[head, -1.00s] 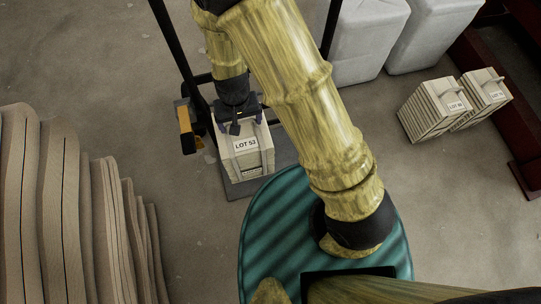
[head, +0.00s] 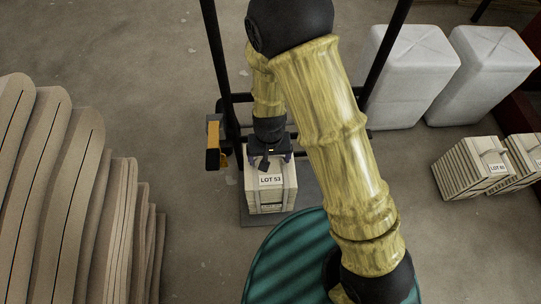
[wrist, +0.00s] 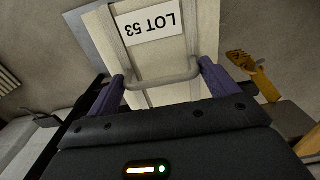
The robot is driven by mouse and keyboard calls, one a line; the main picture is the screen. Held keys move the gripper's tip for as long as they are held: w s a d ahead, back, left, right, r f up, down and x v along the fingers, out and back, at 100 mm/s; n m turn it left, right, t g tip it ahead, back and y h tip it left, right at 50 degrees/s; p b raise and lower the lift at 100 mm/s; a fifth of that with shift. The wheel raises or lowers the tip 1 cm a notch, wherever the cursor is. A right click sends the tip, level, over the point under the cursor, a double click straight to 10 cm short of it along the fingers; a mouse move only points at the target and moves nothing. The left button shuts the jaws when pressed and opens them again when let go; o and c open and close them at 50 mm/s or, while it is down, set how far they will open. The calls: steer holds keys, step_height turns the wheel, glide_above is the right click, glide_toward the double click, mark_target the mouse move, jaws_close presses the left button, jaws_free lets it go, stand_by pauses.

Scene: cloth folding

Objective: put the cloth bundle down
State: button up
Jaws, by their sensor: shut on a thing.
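The cloth bundle (head: 270,196) is a cream, box-shaped block with strips and a "LOT 53" label. It also shows in the wrist view (wrist: 142,50), label upside down. My gripper (head: 269,158) is above it, with purple fingers at both ends of the bundle's pale handle (wrist: 165,79). My gripper is shut on this handle. The bundle is upright over the grey plate (head: 309,206) of a black-framed stand. Its underside is hidden, so I cannot tell whether it touches the plate.
Black posts (head: 216,60) rise behind the plate, with a yellow-and-black part (head: 213,145) at left. Tan folded stacks (head: 60,190) fill the left. Two white blocks (head: 410,75) and two similar bundles (head: 475,168) are at right. A teal striped round surface (head: 290,262) is in front.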

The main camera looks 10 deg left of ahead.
steer(key=shift+r, duration=0.1)
steer(key=shift+f+b, duration=1.3)
steer(key=shift+f, duration=0.65)
steer(key=o, duration=1.9)
steer(key=shift+w, duration=0.1)
steer(key=shift+r+p, duration=0.3)
steer(key=shift+r, duration=0.1)
step_height(320, 180, up, 11)
steer(key=p, duration=0.6)
steer(key=shift+r+p, duration=0.15)
steer(key=shift+p, duration=0.15)
